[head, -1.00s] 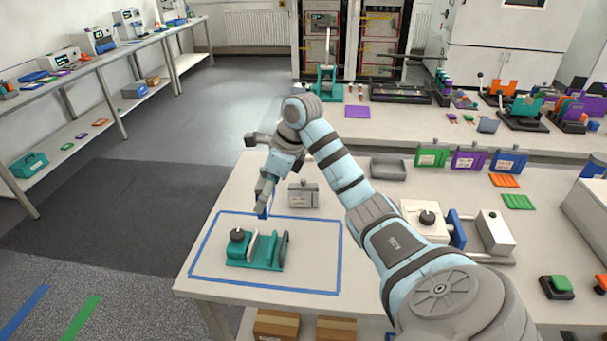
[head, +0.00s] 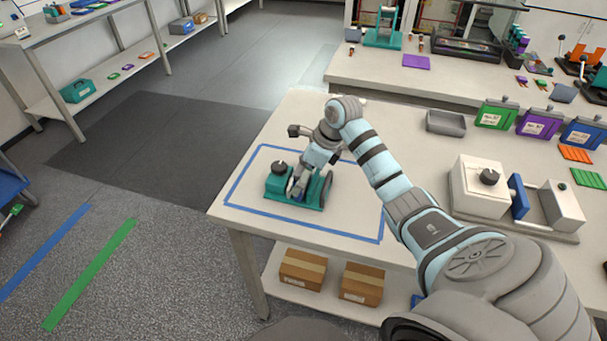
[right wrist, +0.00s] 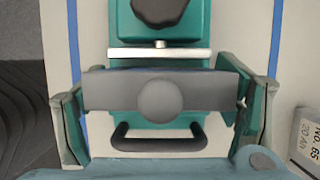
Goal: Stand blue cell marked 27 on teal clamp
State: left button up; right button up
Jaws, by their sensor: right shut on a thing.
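The teal clamp (head: 279,186) sits inside a blue tape outline on the near table. The right wrist view shows its dark knob, pale pressing plate (right wrist: 159,54) and dark handle bar. My right gripper (right wrist: 162,98) is shut on the blue cell (right wrist: 212,92), its fingers at the two ends of the cell's grey top with a round knob. Only a thin blue strip of the cell shows, and its number is hidden. The cell is over the clamp's bed, between plate and handle bar; whether it touches the bed I cannot tell. My left gripper is out of view.
A grey cell marked No. 65 (right wrist: 306,135) stands close to the right finger. Green (head: 495,114), purple (head: 538,123) and blue (head: 582,132) cells stand at the back right. A white press-like fixture (head: 480,188) and a grey tray (head: 446,122) are right of my arm.

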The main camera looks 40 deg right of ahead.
jog(key=shift+s+d, duration=0.1)
jog(key=o, duration=1.4)
jog(key=shift+r, duration=0.3)
jog(key=v, duration=1.1)
jog(key=shift+s+r, duration=0.15)
jog(key=shift+r, duration=0.15)
jog(key=shift+p, duration=0.3)
